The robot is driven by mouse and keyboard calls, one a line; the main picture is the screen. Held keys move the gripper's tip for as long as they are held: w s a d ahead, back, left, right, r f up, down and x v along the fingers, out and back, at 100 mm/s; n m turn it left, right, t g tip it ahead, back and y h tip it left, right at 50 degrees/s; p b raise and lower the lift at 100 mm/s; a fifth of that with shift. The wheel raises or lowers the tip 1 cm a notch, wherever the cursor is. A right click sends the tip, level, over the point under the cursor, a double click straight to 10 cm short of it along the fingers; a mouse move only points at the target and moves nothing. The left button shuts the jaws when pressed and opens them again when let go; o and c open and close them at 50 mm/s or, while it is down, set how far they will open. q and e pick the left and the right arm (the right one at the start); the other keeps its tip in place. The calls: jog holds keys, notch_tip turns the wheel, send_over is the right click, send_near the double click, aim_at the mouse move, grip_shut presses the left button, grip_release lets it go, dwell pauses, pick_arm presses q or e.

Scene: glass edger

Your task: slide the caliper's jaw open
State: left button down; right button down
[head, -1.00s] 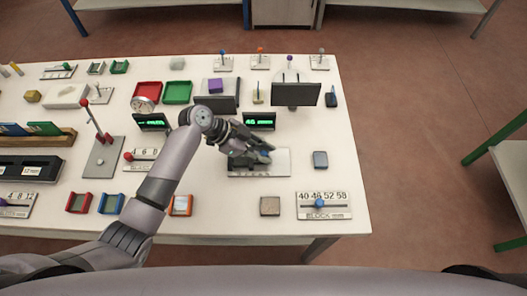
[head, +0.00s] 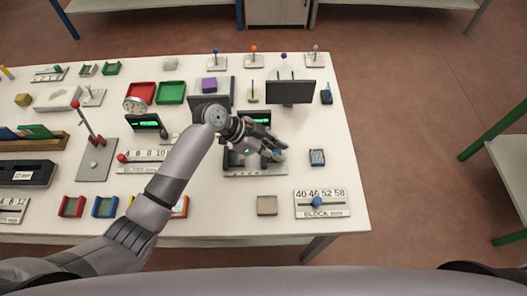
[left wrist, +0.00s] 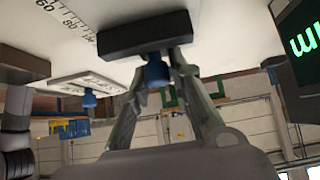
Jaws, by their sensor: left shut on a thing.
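The caliper (head: 240,172) lies on the white table as a light plate with dark parts, partly covered by my left gripper (head: 272,153). In the left wrist view, a dark jaw block (left wrist: 140,34) with a blue knob (left wrist: 156,72) under it in the picture stands beside a printed scale (left wrist: 72,18). My left gripper's fingertips (left wrist: 163,65) close around the blue knob from both sides. The exact jaw gap is hidden in the head view. My right gripper is not in view.
A grey block (head: 267,205) and a block gauge (head: 322,204) with a blue knob are nearer the front edge. A black screen (head: 290,92) stands behind. Bare table lies around the small block.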

pick_arm(q)
jog(key=shift+s+d+f, duration=0.1)
jog(key=shift+s+d, duration=0.05)
jog(key=shift+d, duration=0.1)
jog(key=c, duration=1.5)
grip_release()
jog(key=shift+o, duration=0.2)
jog(key=shift+a, duration=0.15)
jog(key=shift+a+r, duration=0.3)
jog(key=shift+r, duration=0.1)
jog(key=v, duration=1.1)
